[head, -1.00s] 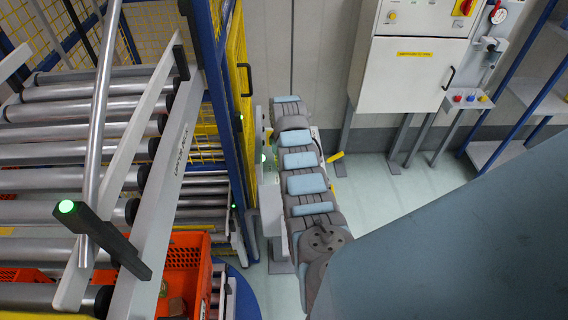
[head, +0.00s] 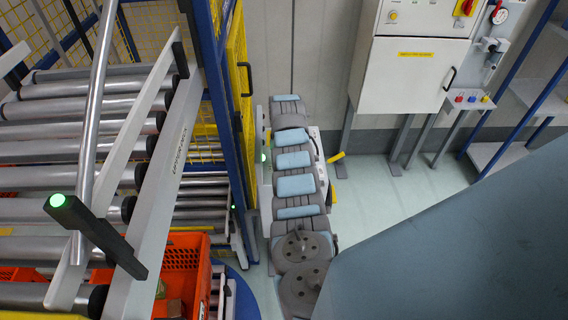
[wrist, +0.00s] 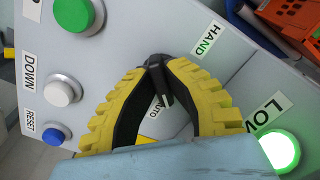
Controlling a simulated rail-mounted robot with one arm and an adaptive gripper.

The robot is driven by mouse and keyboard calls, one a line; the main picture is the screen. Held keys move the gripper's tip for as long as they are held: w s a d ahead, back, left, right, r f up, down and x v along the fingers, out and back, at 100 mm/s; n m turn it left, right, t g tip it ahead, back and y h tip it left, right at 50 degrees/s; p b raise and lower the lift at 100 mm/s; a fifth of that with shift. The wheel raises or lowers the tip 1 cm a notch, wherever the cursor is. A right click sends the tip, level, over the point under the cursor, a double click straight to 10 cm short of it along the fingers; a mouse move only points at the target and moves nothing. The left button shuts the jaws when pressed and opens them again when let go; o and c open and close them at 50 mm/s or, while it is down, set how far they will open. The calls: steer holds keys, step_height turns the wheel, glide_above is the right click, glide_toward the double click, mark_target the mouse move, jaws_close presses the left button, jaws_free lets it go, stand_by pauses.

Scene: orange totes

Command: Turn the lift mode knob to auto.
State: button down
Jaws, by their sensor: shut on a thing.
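The black lift mode knob (wrist: 163,90) sits on a grey panel (wrist: 120,45) in the wrist view. My gripper (wrist: 158,70) has yellow ribbed fingers with dark inner faces, and their tips are shut on the knob from both sides. A HAND label (wrist: 207,39) lies up and right of the knob. An AUTO label (wrist: 152,113) lies just below it, partly hidden between the fingers. I cannot tell exactly where the knob points. In the head view the gripper and knob are hidden.
The wrist view shows a green button (wrist: 76,12), a white DOWN button (wrist: 61,91), a blue RESET button (wrist: 54,133) and a lit LOW lamp (wrist: 279,151). In the head view, roller conveyors (head: 80,145) stand left, and a white cabinet (head: 405,75) stands behind.

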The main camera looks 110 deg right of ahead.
steer(key=shift+f, duration=0.1)
steer(key=c, duration=1.1)
jaws_free()
step_height(320, 180, up, 12)
steer(key=shift+r, duration=0.1)
